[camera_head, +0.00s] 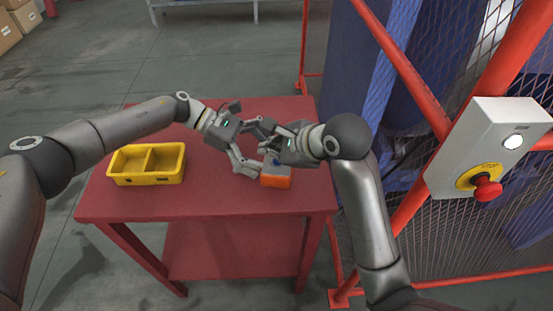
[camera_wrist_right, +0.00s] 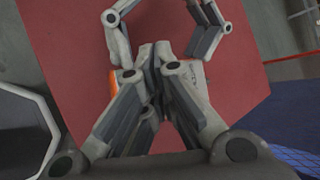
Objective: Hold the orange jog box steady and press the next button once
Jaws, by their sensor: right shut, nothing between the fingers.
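The orange jog box (camera_head: 276,181) lies near the right front part of the red table, with a grey top and a blue spot on it. In the right wrist view, an orange edge (camera_wrist_right: 113,82) shows beside my fingers. My right gripper (camera_head: 270,149) is shut and empty over the box; its closed fingertips (camera_wrist_right: 151,52) hide much of the top. My left gripper (camera_head: 259,150) has its fingers apart, with one tip close to the box's left side. Whether it touches the box is unclear. The buttons are mostly hidden.
A yellow two-compartment bin (camera_head: 147,180) stands on the left of the red table (camera_head: 215,200). A red-framed mesh fence (camera_head: 430,120) and a grey box with a red emergency stop (camera_head: 487,188) are at the right. The table's front left is clear.

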